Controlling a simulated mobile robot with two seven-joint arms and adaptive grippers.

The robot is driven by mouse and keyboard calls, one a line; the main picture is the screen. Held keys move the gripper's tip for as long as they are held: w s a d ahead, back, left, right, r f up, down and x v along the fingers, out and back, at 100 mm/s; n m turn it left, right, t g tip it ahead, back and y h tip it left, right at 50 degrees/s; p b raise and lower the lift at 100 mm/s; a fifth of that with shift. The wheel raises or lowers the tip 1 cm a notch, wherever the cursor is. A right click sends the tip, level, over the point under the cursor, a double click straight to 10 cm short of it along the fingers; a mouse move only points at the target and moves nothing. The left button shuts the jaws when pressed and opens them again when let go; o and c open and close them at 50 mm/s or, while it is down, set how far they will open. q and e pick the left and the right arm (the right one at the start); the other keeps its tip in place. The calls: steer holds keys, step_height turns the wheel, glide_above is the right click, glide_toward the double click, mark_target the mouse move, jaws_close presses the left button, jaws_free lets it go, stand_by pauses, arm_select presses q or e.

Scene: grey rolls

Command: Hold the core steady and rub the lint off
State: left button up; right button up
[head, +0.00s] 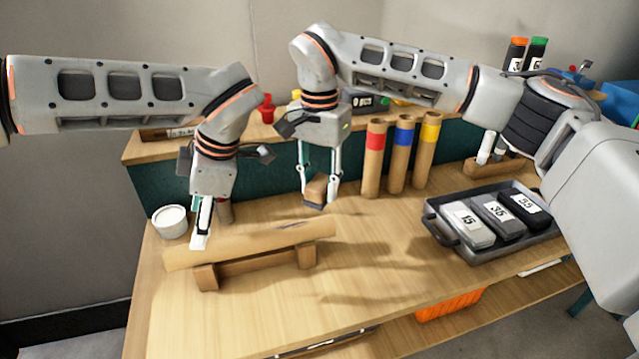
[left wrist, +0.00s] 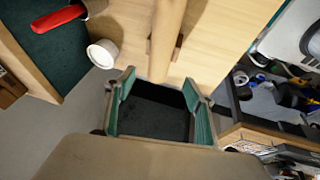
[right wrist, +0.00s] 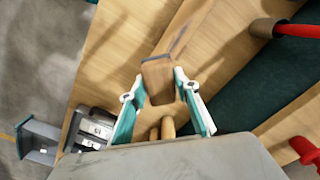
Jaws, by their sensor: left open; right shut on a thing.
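The core, a tan cardboard tube (head: 265,239), lies level in a wooden cradle (head: 262,266) at the front left of the bench. My left gripper (head: 200,240) is open at the core's left end. In the left wrist view the core (left wrist: 167,35) runs up from between the spread fingers; I cannot tell whether they touch it. My right gripper (head: 320,200) is shut on a small wooden block (head: 316,190) with a dark underside, behind the core's right end. The right wrist view shows the block (right wrist: 158,80) between the fingers. I cannot make out lint on the core.
A white cup (head: 170,221) stands behind the core's left end. Cardboard tubes with red (head: 373,160), blue (head: 399,155) and yellow (head: 426,150) bands stand behind. A dark tray (head: 470,252) with numbered packs is at right. Bench between core and tray is clear.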

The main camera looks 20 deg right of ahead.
mark_target(177, 251)
arm_select(q)
steer(key=shift+g, duration=0.3)
steer(key=shift+w+a+f, duration=0.35)
steer(key=shift+a+f, duration=0.8)
steer(key=shift+f, duration=0.4)
steer(key=shift+w+a+f, duration=0.3)
steer(key=shift+a+f, duration=0.85)
steer(key=shift+f, duration=0.45)
steer(key=shift+w+a+f, duration=0.35)
steer(key=shift+a+f, duration=0.8)
steer(key=shift+f, duration=0.4)
steer(key=shift+c, duration=0.3)
steer(key=c, duration=1.2)
